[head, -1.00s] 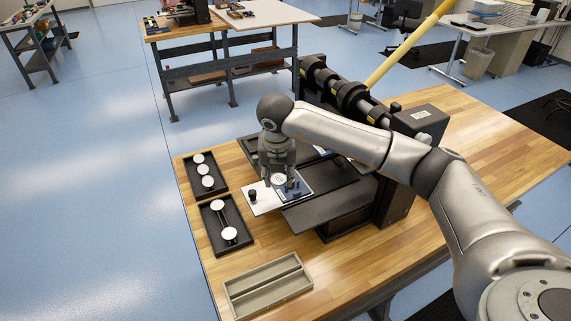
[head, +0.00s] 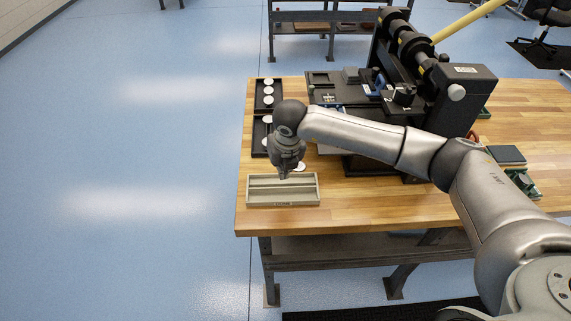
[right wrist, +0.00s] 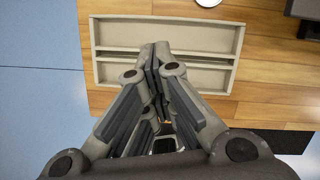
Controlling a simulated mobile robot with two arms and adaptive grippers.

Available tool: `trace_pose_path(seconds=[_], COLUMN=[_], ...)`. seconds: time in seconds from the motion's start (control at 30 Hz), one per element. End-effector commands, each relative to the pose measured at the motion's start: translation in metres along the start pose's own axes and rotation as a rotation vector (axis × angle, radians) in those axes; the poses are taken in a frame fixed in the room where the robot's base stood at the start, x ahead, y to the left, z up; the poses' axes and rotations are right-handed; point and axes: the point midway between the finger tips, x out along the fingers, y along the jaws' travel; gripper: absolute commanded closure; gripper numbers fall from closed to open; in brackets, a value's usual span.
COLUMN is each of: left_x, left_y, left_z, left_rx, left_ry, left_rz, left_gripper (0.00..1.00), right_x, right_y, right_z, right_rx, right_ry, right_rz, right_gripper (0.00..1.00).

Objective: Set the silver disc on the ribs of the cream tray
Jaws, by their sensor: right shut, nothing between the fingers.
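The cream tray (head: 312,188) lies on the near left of the wooden table, with a long divider along it. Its two long compartments look empty in the right wrist view (right wrist: 237,58), though my gripper hides part of them. A pale disc (head: 299,167), which looks like the silver disc, lies on the wood just behind the tray; a pale disc also shows at the top edge of the right wrist view (right wrist: 208,2). My right gripper (head: 283,177) is shut and empty, pointing down over the tray. My left gripper is out of view.
Two black trays with white discs, a far one (head: 258,96) and a nearer one partly hidden by my arm (head: 258,138), lie along the left edge. The black press (head: 462,100) stands to the right. Bare wood (head: 350,205) lies right of the cream tray.

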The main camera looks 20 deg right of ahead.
Motion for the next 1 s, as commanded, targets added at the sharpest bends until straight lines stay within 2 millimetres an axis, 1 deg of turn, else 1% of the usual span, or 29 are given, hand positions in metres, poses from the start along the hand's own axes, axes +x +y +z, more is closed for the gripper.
trace_pose_path(seconds=[0.07, 0.17, 0.27, 0.5, 0.63, 0.7, 0.83, 1.0], left_x=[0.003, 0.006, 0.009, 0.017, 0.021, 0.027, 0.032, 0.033], left_y=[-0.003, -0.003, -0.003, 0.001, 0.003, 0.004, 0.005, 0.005], left_z=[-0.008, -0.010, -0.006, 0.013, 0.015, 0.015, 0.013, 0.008], left_rx=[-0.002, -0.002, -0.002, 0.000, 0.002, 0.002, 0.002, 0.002], left_ry=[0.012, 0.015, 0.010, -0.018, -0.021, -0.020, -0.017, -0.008], left_rz=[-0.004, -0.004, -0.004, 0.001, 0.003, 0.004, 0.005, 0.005], left_gripper=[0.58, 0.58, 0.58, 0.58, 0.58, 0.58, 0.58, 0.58], right_x=[0.005, 0.011, 0.018, 0.034, 0.043, 0.048, 0.051, 0.051], right_y=[0.000, 0.000, -0.001, -0.001, -0.001, -0.001, -0.001, -0.001], right_z=[-0.002, -0.004, -0.006, -0.010, -0.013, -0.014, -0.014, -0.014], right_rx=[0.000, 0.001, 0.001, 0.001, 0.001, 0.001, 0.001, 0.001], right_ry=[0.001, 0.002, 0.003, 0.002, 0.002, 0.001, 0.001, 0.001], right_rz=[-0.001, -0.001, -0.002, -0.002, -0.002, -0.001, -0.001, -0.001], right_gripper=[1.00, 1.00, 1.00, 1.00, 1.00, 1.00, 1.00, 1.00])
